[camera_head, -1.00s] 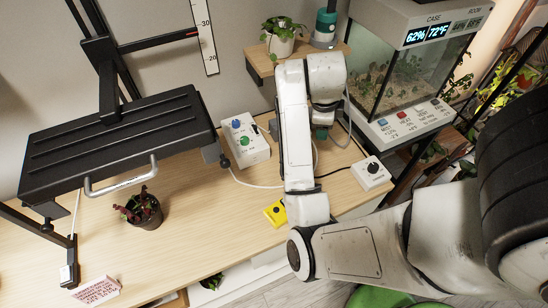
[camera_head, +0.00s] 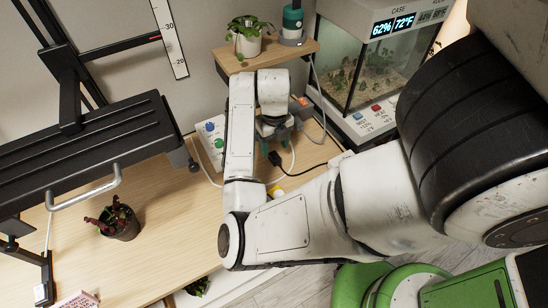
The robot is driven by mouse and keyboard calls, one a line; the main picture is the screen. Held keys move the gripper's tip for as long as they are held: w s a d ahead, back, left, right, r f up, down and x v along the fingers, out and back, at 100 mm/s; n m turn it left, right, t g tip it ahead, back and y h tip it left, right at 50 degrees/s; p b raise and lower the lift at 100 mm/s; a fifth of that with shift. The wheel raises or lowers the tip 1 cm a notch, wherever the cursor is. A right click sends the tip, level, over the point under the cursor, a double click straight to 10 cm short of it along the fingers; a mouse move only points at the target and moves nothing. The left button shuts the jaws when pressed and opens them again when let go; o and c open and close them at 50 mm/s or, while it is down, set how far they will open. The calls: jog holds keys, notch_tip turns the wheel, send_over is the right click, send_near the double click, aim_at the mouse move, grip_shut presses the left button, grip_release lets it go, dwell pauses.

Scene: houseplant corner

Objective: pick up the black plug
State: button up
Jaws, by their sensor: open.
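The black plug (camera_head: 275,158) lies on the wooden table, with its dark cord running off to the right. A white cord passes close to it. My gripper (camera_head: 275,132) points down, just above the plug in the picture; its teal fingers are open and partly hidden by my wrist. I see nothing between the fingers. I cannot tell the height gap between fingertips and plug.
A white box with blue and green knobs (camera_head: 209,143) stands left of my gripper. A potted plant (camera_head: 117,221) is farther left, under a black lamp panel (camera_head: 88,150). A wooden shelf (camera_head: 235,61) and glass case (camera_head: 365,75) stand behind.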

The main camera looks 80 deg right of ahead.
aim_at(275, 156)
jog(key=shift+s+f+p, duration=0.1)
jog(key=shift+f+p, duration=0.4)
jog(key=shift+f, duration=2.05)
grip_shut()
jog(key=shift+r, duration=0.15)
